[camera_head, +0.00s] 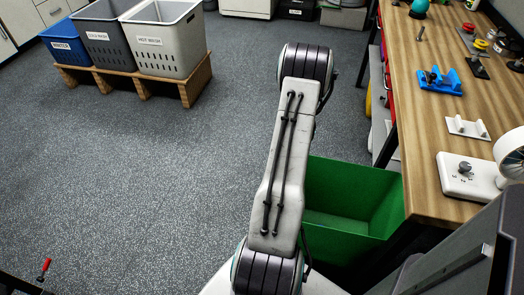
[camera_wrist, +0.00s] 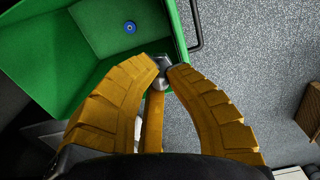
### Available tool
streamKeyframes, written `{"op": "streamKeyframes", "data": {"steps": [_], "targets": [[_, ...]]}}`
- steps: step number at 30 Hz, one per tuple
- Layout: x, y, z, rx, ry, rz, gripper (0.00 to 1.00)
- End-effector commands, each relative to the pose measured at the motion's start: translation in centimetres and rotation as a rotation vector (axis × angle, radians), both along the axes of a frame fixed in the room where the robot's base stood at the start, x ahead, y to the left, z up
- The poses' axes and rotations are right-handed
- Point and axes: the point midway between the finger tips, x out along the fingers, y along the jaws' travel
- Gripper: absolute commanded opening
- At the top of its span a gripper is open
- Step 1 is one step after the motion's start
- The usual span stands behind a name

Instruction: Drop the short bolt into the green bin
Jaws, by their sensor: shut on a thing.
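My gripper (camera_wrist: 165,72) has yellow fingers and is shut on a grey metal bolt (camera_wrist: 162,64), which shows between the fingertips in the wrist view. Most of the bolt's length is hidden, so I cannot tell how long it is. The green bin (camera_wrist: 65,50) lies below and left of the fingertips, and the bolt shows close to its right rim. A small blue round thing (camera_wrist: 130,27) is inside the bin. In the head view the open green bin (camera_head: 355,190) stands on the floor beside the workbench; my gripper is not visible there.
The wooden workbench (camera_head: 425,110) is on the right, with another upright bolt (camera_head: 420,33), a blue holder (camera_head: 440,80) and a white bracket (camera_head: 467,127). Labelled bins stand on a wooden stand (camera_head: 142,82) at the far left. The grey floor (camera_head: 130,180) is largely clear.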

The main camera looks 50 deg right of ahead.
Motion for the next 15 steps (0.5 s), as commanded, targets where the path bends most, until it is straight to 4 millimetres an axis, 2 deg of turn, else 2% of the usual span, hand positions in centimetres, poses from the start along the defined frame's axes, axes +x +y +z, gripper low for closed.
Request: {"op": "streamKeyframes", "data": {"steps": [1,6,15], "targets": [[-2.1,-1.1,-1.4,0.000,0.000,-0.063,0.00],[-8.4,-4.2,-3.7,-0.001,0.000,-0.271,0.00],[-18.7,-7.8,-6.6,-0.002,-0.001,-0.706,0.00]]}}
